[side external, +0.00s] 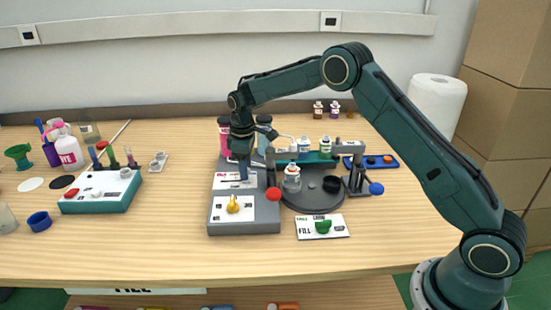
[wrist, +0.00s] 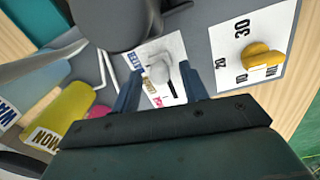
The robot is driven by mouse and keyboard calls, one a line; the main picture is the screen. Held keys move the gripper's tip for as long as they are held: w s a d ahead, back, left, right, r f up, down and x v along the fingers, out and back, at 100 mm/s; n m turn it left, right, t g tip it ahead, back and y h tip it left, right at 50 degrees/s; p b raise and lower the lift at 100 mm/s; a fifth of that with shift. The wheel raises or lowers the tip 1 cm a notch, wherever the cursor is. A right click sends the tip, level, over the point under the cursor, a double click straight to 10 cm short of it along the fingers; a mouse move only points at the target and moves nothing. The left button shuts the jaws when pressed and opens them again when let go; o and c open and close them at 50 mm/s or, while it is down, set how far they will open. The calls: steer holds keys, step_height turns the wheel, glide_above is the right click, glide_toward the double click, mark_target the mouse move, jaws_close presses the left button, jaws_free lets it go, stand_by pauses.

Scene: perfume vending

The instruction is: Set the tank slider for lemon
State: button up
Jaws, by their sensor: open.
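The tank slider has a pale grey knob (wrist: 160,70) on a white label plate (wrist: 168,50) in the wrist view. A dark slot shows below the knob, with small blue, yellowish and pink words beside it, too small to read surely. The knob appears nearest the blue and yellowish words. My gripper (wrist: 160,76) is open, with one finger on each side of the knob; I cannot tell whether either touches it. In the side view my gripper (side external: 242,178) points down over the slider plate (side external: 228,181) and hides the knob.
A yellow dial (side external: 233,204) sits on the machine's front. Tanks, including a pink one (side external: 224,140), stand behind the slider.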

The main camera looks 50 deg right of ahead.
mark_target(235, 181)
jaws_close()
steer(key=shift+w+a, duration=1.2)
steer(key=shift+w, duration=0.05)
jaws_free()
steer(key=shift+r, duration=0.1)
